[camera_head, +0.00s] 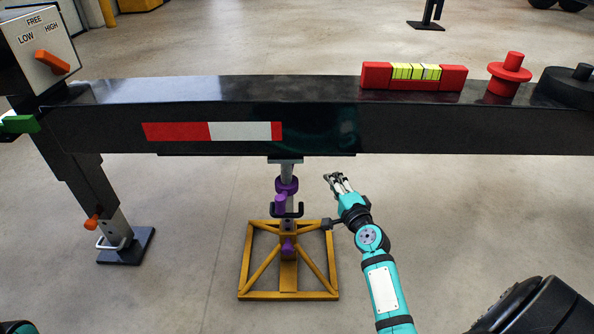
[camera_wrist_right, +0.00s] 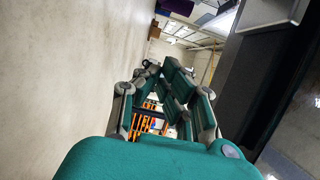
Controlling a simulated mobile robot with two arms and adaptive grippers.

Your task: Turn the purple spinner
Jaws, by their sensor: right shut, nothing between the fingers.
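The purple spinner (camera_head: 286,187) sits on the upright post of a stand under the black beam. A purple handle piece sticks out just below it, and another purple part (camera_head: 289,248) is lower on the post. My right gripper (camera_head: 335,179) is to the right of the spinner, apart from it, at about the same height in the head view. It is shut and empty. Its fingers (camera_wrist_right: 160,75) also show in the right wrist view, where I cannot make out the spinner. My left gripper is not in view.
The black beam (camera_head: 430,125) crosses above. The stand has a yellow frame base (camera_head: 290,295) and a dark hook beside its post. A black leg with an orange knob (camera_head: 91,222) stands left. A red level (camera_head: 414,77) and red knob (camera_head: 508,74) sit on the beam. Floor around is clear.

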